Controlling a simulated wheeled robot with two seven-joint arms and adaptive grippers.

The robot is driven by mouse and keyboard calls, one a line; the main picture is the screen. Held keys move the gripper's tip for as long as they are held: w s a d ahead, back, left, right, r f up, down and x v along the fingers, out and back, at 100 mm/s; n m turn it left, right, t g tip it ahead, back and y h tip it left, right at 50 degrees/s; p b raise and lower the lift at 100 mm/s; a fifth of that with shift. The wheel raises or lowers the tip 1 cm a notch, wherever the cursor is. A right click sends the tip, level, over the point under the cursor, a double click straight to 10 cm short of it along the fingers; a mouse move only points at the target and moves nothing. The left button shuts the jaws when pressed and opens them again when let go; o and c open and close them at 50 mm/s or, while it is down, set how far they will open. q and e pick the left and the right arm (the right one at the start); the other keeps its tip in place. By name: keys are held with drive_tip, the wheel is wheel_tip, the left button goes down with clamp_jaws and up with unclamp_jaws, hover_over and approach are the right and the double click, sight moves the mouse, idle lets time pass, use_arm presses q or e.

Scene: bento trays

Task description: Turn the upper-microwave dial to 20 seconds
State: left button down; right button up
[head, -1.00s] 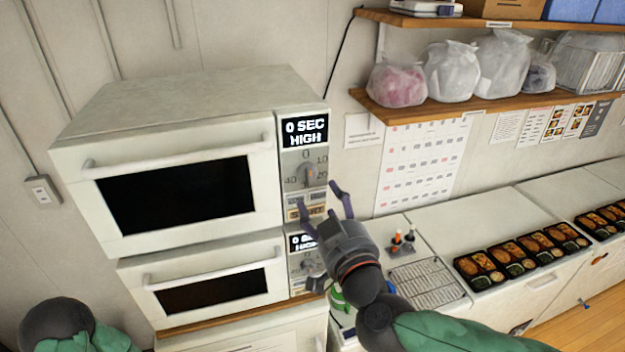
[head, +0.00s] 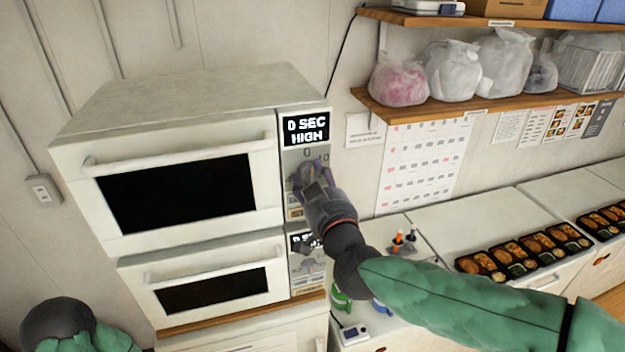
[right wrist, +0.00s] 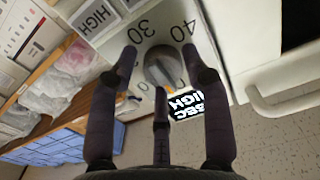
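The upper microwave (head: 180,135) is a white box with a dark door window. Its display (head: 306,130) reads "0 SEC HIGH". My right gripper (head: 309,173) is at the dial below this display and hides most of it. In the right wrist view, the grey dial (right wrist: 163,68) sits between the fingers of my right gripper (right wrist: 160,60). The fingers are spread apart, and I cannot tell whether any touches the dial. An orange mark shows on the dial's side toward the display, and "30" and "40" are readable around it. My left gripper is out of view.
A lower microwave (head: 205,280) stands directly under the upper one, its panel partly hidden by my right gripper. A shelf (head: 420,115) with plastic bags is to the right. Bento trays (head: 525,250) sit on white counters (head: 470,215) at the right.

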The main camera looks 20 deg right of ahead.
drive_tip(key=c, duration=0.5)
drive_tip(key=shift+f, duration=0.1)
